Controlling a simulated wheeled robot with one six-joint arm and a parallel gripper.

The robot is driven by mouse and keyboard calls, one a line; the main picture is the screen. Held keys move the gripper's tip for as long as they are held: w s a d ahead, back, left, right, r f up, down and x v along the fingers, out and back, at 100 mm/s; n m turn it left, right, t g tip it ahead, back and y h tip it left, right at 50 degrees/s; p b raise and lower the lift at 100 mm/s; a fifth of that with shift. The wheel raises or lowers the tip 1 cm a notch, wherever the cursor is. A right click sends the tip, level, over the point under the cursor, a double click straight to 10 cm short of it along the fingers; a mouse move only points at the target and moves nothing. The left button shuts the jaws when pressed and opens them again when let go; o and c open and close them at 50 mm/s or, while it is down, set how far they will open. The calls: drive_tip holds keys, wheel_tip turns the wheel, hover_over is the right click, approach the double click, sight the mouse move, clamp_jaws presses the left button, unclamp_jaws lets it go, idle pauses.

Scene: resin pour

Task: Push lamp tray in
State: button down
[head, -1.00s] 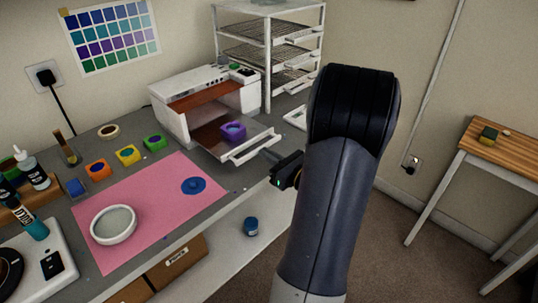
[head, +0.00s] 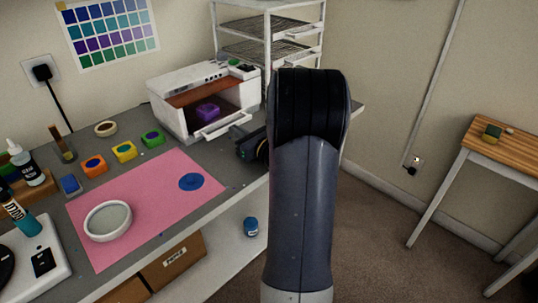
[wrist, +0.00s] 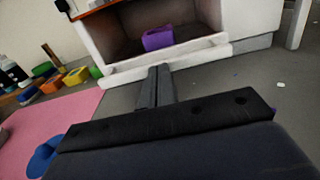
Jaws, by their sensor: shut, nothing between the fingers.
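The white curing lamp box (head: 190,93) stands at the back of the bench with its front open. Its tray front (head: 222,124) with a handle now sits close to the box opening. A purple mould (head: 207,111) rests on the tray inside the box; it also shows in the wrist view (wrist: 158,38). My gripper (head: 236,132) is shut and empty, its fingers pointing at the tray front. In the wrist view the fingertips (wrist: 160,70) are at or very near the tray's white front bar (wrist: 190,48); I cannot tell whether they touch.
A pink mat (head: 150,200) holds a white round dish (head: 108,221) and a blue disc (head: 191,182). Several coloured moulds (head: 124,151) line the mat's back edge. A white wire rack (head: 250,40) stands behind my arm, right of the lamp box.

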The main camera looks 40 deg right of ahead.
drive_tip(key=w, duration=0.2)
drive_tip(key=shift+w+a, duration=0.1)
drive_tip(key=shift+w, duration=0.25)
drive_tip(key=shift+r+b, duration=0.15)
drive_tip(key=shift+b, duration=0.15)
drive_tip(key=shift+w+r, duration=0.1)
